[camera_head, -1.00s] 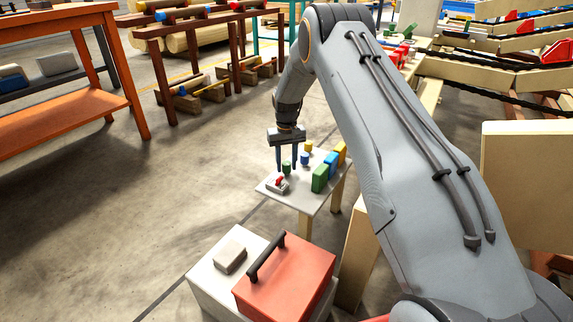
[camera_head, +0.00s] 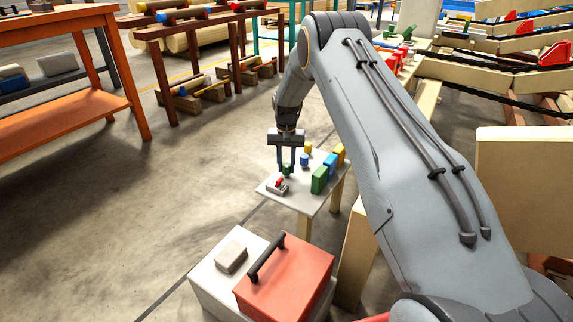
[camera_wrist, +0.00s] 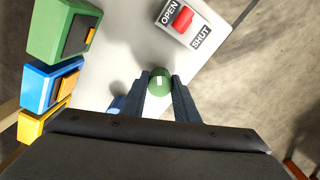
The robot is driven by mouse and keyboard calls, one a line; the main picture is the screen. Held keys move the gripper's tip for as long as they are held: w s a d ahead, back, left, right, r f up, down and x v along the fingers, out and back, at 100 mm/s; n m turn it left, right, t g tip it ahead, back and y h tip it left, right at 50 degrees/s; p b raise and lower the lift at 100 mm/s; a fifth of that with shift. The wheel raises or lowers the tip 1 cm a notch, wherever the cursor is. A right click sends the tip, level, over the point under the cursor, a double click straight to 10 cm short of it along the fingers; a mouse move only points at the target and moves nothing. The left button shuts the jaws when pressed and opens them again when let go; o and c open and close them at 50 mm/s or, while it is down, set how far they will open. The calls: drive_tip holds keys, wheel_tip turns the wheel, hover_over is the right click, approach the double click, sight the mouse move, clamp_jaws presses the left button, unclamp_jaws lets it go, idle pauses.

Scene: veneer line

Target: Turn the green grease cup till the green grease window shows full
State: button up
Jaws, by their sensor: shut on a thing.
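The green grease cup (camera_wrist: 160,87) is a small round knob with a white mark on top; it also shows in the head view (camera_head: 287,169). My gripper (camera_wrist: 160,78) is shut on it, one finger on each side, above the small table (camera_head: 302,203). The green box (camera_wrist: 62,28) stands to the left in the wrist view and also shows in the head view (camera_head: 319,180). Its green grease window (camera_wrist: 76,35) looks mostly dark, with an amber strip at one end. The box's window face is hidden in the head view.
A switch plate (camera_wrist: 202,22) marked OPEN and SHUT, with a red lever (camera_wrist: 182,18), sits close to the cup. Blue (camera_head: 330,164) and yellow (camera_head: 340,152) boxes stand beside the green one. Blue (camera_head: 304,159) and yellow (camera_head: 308,147) cups are near. A red toolbox (camera_head: 295,280) stands in front.

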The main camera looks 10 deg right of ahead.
sight(286, 165)
drive_tip(key=shift+m, duration=0.7)
drive_tip(key=o, duration=1.1)
drive_tip(key=shift+c, duration=0.2)
drive_tip(key=shift+r+p, duration=1.25)
drive_tip(key=shift+r, duration=2.65)
